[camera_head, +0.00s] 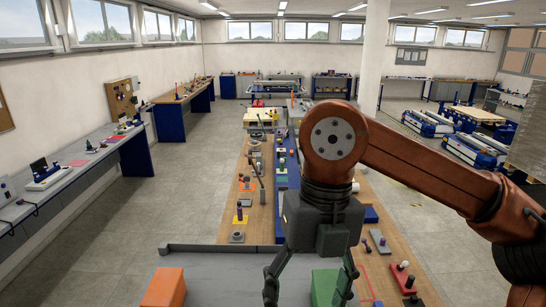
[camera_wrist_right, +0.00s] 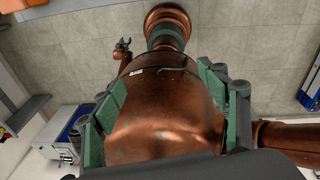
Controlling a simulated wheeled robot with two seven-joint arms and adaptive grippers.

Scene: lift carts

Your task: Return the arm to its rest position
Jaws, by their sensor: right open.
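My right arm (camera_head: 430,170) comes in from the right in the head view and bends down at its copper joint. My right gripper (camera_head: 310,284) points down above the grey surface, with its two dark fingers spread apart. In the right wrist view the green-padded fingers of the right gripper (camera_wrist_right: 168,104) stand wide apart. Nothing is held between them; a copper part of my own body fills the view behind. My left gripper does not show in the head view.
An orange block (camera_head: 165,288) and a green block (camera_head: 325,287) sit on a grey surface (camera_head: 222,262) below; the green one is partly behind the right gripper. A long bench (camera_head: 262,215) with small parts stretches ahead. Open floor (camera_head: 185,205) lies to the left.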

